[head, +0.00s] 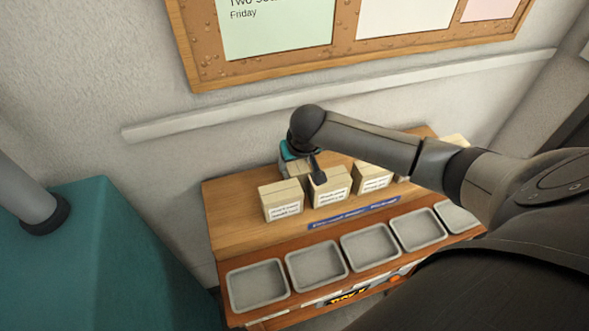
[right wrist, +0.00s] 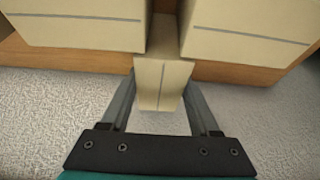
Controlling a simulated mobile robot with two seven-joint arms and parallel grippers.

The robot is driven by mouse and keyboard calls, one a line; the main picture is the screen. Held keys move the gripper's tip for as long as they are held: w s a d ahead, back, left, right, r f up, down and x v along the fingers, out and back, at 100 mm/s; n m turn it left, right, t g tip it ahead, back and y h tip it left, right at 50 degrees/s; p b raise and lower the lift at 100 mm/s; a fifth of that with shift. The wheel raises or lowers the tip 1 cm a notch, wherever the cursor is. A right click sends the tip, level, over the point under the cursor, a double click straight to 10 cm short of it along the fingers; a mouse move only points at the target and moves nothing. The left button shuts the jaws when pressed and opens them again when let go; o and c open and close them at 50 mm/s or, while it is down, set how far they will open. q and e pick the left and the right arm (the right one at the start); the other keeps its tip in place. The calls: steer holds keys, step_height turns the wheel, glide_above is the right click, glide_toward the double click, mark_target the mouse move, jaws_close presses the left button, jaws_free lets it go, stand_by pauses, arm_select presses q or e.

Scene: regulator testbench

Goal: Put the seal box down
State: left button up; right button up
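My right gripper (right wrist: 161,90) has its two fingers along both sides of a small cardboard box (right wrist: 160,82), with a tape stripe on it. The fingers appear shut on this box. In the head view, the small box (head: 298,168) shows partly behind the row of bigger boxes, at the back of the wooden bench top (head: 232,213). My right arm and gripper hide part of it there. I cannot tell whether its underside touches the bench, and no label on it is readable. My left gripper is not in view.
Bigger labelled cartons stand in a row, including a left one (head: 283,200), a second (head: 329,187) and a third (head: 371,177). Grey trays (head: 257,286) line the front. The wall with a white rail (head: 215,117) is close behind. Bench top left of the cartons is bare.

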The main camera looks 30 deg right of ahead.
jaws_close()
stand_by(0.3)
step_height(320, 180, up, 20)
steer(key=p, duration=0.2)
stand_by(0.4)
